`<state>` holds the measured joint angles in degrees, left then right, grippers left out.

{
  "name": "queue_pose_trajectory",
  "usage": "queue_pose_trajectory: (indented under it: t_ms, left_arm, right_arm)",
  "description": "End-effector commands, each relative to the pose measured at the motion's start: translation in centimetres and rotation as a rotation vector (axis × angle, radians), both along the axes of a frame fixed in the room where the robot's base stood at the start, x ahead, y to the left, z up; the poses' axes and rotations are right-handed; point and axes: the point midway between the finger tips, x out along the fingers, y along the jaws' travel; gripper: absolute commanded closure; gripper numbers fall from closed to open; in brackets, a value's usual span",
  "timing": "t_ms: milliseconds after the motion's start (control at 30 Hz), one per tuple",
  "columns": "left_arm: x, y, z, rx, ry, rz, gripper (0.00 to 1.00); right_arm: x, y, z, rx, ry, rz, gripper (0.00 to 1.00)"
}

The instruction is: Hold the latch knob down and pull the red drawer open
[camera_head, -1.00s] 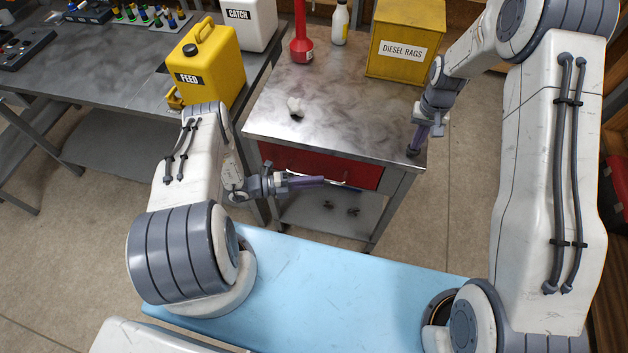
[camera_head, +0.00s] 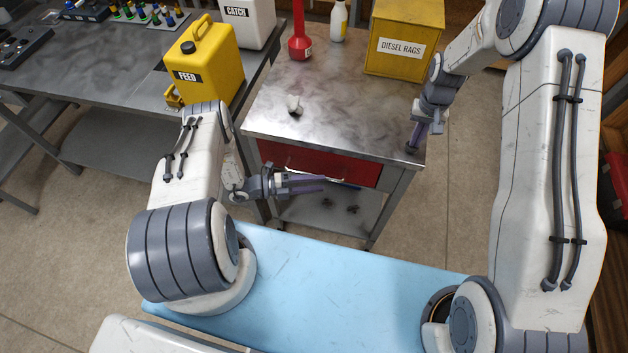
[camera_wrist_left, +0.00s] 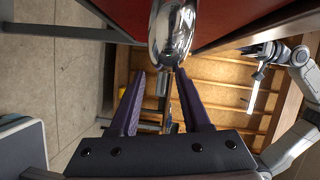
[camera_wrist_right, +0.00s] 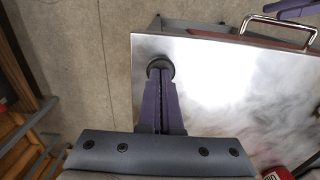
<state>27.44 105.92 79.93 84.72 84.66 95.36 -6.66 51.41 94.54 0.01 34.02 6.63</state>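The red drawer (camera_head: 345,168) is under the metal cart top, with a chrome handle (camera_head: 318,178) on its front. I cannot tell whether it is slightly out. My left gripper (camera_head: 323,184) is open and empty, close to the handle. In the left wrist view the chrome handle (camera_wrist_left: 172,32) looms just ahead of the parted left fingertips (camera_wrist_left: 160,74). My right gripper (camera_head: 412,148) points down at the cart's front right corner. In the right wrist view its fingers (camera_wrist_right: 161,78) are together at the round dark latch knob (camera_wrist_right: 160,66), partly covering it; how far down it is pressed is unclear.
A yellow DIESEL RAGS box (camera_head: 402,40), a red bottle (camera_head: 300,45), a white bottle (camera_head: 339,22) and a small white item (camera_head: 294,104) stand on the cart. A yellow FEED can (camera_head: 204,65) is on the left bench. A lower shelf (camera_head: 325,212) lies under the drawer.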

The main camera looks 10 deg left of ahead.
Motion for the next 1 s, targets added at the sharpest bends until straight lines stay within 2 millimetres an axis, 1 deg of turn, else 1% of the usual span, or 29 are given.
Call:
queue_pose_trajectory:
  t_ms: [167,267,367,700,833,1000]
  left_arm:
    - [0.2,0.3,0.1,0.000,-0.005,0.006,0.53]
    - [0.1,0.9,0.2,0.000,-0.006,0.009,0.53]
    - [-0.4,2.2,0.3,0.001,-0.006,0.012,0.53]
    - [-3.1,8.6,0.8,0.002,-0.004,0.009,0.53]
    - [-3.9,10.2,1.0,0.000,-0.005,0.006,0.53]
    - [-4.3,11.1,1.0,0.000,-0.003,0.003,0.53]
  right_arm:
    - [-0.1,0.1,-0.1,0.000,0.003,0.002,1.00]
    - [-0.1,0.1,-0.1,0.000,0.002,0.002,1.00]
    - [-0.1,0.1,-0.1,0.000,0.002,0.002,1.00]
    - [-0.1,0.0,-0.1,0.000,0.002,0.000,1.00]
    - [-0.1,0.0,-0.1,0.000,0.002,0.000,1.00]
    - [-0.1,0.0,-0.1,0.000,0.002,-0.001,1.00]
